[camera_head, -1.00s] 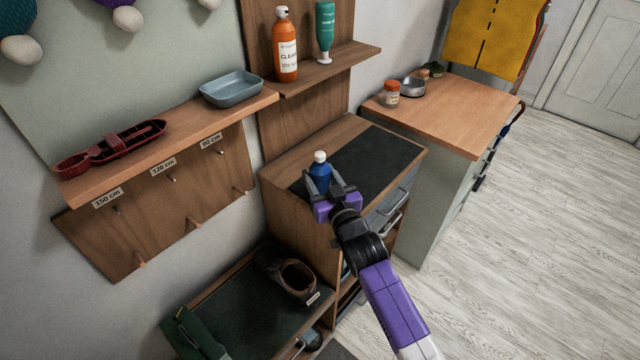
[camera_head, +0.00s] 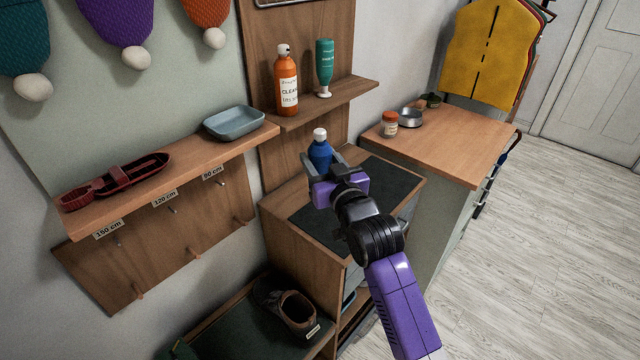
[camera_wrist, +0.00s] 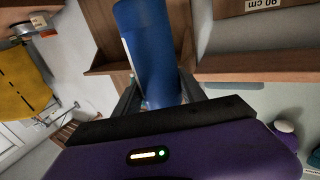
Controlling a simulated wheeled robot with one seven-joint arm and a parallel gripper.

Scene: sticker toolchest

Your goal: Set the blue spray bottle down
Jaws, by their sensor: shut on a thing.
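The blue spray bottle (camera_head: 320,153) has a white cap and stands about upright in my gripper (camera_head: 322,168). The gripper is shut on it, with a finger on each side. In the head view the bottle shows over the back of the wooden cabinet with a dark mat (camera_head: 330,222) on top; it appears held above that top.
An orange cleaner bottle (camera_head: 287,85) and a green bottle (camera_head: 325,68) stand on the small shelf (camera_head: 345,95) behind. A grey-blue tray (camera_head: 234,122) and a red brush-like item (camera_head: 115,181) lie on the left shelf. The wooden counter (camera_head: 460,145) is at the right.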

